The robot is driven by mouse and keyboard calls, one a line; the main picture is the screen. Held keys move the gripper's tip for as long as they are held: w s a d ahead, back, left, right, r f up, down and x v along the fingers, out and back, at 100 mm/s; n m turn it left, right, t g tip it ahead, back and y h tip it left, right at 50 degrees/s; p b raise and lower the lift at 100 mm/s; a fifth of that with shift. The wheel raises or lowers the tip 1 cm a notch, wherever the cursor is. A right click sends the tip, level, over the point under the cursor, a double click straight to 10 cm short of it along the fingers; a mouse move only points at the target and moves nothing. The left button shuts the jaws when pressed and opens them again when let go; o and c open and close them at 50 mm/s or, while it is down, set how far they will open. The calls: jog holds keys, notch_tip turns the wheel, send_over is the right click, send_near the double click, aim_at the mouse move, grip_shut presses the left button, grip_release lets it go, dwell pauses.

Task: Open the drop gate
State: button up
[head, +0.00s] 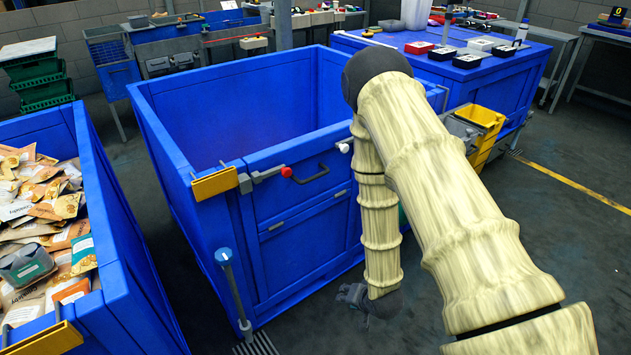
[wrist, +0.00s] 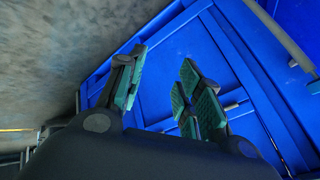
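The drop gate (head: 305,195) is the front panel of the empty-looking large blue bin (head: 165,135). It looks upright and closed, with a dark handle (head: 311,174) near its top edge. A grey latch bar with a red knob (head: 286,171) lies at its upper left, and a white knob (head: 343,147) is at its upper right. My arm hides the gate's right end. My gripper (head: 352,296) hangs low in front of the bin. In the wrist view my gripper (wrist: 164,68) has its green-padded fingers apart, with nothing between them, facing blue panels (wrist: 240,80).
A blue bin (head: 100,225) full of food packets stands at the left. A blue worktable (head: 480,75) stands behind at right.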

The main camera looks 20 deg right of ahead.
jog(key=w+d+r+m+t+y+b, duration=0.1)
jog(key=w+r+m+t, duration=0.1)
jog(key=w+r, duration=0.35)
jog(key=w+d+r+m+t+b, duration=0.1)
jog(key=w+r+t, duration=0.1)
jog(key=w, duration=0.7)
jog(key=m+t+y+b, duration=0.1)
jog(key=m+t+y, duration=0.2)
jog(key=m, duration=0.1)
send_near(318, 174)
jog(key=f, duration=0.1)
jog(key=x, duration=1)
jog(key=shift+w, duration=0.1)
jog(key=shift+r, duration=0.1)
grip_shut()
